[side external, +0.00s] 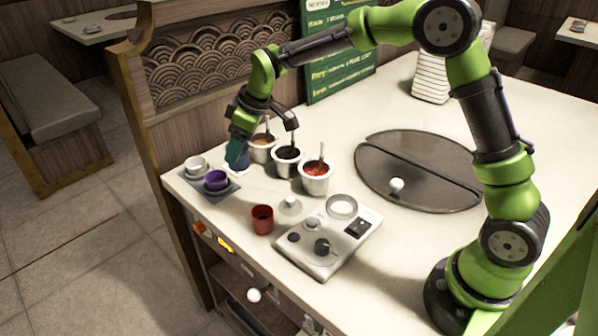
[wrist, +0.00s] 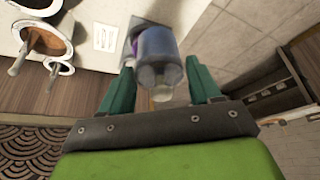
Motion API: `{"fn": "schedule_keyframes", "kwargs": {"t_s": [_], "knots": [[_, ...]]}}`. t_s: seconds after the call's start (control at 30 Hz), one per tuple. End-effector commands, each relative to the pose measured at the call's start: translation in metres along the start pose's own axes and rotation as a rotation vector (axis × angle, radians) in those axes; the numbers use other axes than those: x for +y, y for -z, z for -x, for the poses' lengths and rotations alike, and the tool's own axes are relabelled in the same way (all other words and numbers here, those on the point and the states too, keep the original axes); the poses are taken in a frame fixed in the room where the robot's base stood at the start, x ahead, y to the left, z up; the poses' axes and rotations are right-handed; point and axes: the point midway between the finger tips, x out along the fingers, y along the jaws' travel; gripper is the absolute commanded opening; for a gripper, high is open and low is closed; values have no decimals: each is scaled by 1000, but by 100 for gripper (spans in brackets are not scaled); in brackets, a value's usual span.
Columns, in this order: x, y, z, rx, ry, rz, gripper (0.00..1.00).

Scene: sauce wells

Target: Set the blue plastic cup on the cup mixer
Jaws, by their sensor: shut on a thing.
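The blue plastic cup (wrist: 157,48) is between the two teal fingers of my gripper (wrist: 163,88) in the wrist view, and the fingers are shut on it. In the side view my gripper (side external: 238,152) is over the far left corner of the counter, and the blue cup (side external: 243,161) is mostly hidden behind a finger. I cannot tell whether its base touches the surface.
A purple cup (side external: 216,180) and a white cup (side external: 195,163) stand on a dark tray (side external: 223,194) close to my gripper. Several sauce wells with ladles, including one of red sauce (side external: 316,178), stand to the right. A red cup (side external: 262,219) stands left of the panel.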

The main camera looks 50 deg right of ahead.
Motion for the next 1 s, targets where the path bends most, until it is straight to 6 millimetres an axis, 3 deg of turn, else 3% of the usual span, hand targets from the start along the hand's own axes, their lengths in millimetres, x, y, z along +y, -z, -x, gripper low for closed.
{"fn": "schedule_keyframes", "kwargs": {"t_s": [0.17,0.3,0.5,0.6,0.77,1.0], "knots": [[40,-46,40,-6,-34,-87,31],[52,-106,68,-32,-19,-67,31],[32,-190,91,-50,59,73,31],[14,-214,92,-43,107,169,31],[-8,-228,86,-27,174,309,31],[-10,-229,82,-14,187,400,31]]}}
